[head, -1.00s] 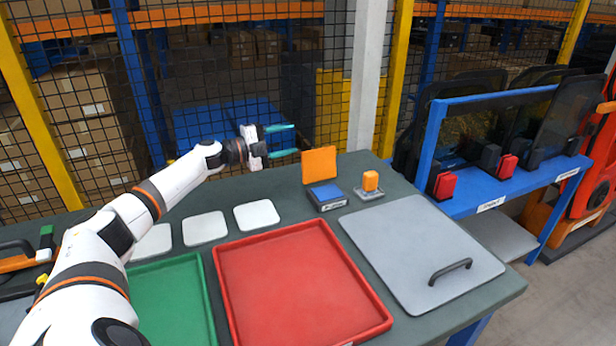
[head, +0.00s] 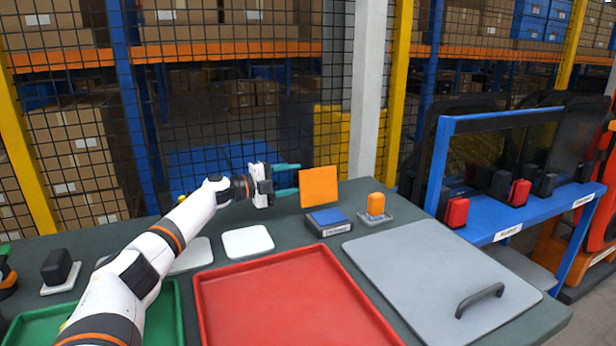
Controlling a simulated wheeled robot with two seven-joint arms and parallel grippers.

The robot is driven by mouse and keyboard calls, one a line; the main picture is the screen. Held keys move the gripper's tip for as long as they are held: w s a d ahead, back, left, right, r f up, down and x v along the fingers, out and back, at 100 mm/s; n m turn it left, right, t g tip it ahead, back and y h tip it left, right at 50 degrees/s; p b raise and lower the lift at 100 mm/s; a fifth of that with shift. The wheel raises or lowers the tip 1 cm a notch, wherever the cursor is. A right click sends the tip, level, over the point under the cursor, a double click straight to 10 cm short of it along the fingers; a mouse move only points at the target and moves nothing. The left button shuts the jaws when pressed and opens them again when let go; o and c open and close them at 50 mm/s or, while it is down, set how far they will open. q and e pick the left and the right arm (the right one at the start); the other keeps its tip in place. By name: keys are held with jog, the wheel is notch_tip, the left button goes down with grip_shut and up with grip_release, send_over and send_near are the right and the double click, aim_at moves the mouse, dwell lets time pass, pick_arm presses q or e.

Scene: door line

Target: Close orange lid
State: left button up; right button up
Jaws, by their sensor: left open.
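The orange lid (head: 318,187) is a flat square panel standing upright, open, at the back of a small dark box with a blue top (head: 327,217) on the table. My left gripper (head: 287,180) is open, its two teal fingers pointing right. The fingertips are at the left edge of the lid; I cannot tell whether they touch it. Nothing shows between the fingers. My right gripper is not in view.
An orange block (head: 376,203) on a grey base stands right of the box. A red tray (head: 290,300), a green tray (head: 165,305) and a grey panel with a black handle (head: 440,270) lie in front. Mesh fencing (head: 230,110) rises behind the table.

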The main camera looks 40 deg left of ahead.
aim_at(308, 176)
pick_arm(q)
jog(key=x, duration=0.5)
grip_shut()
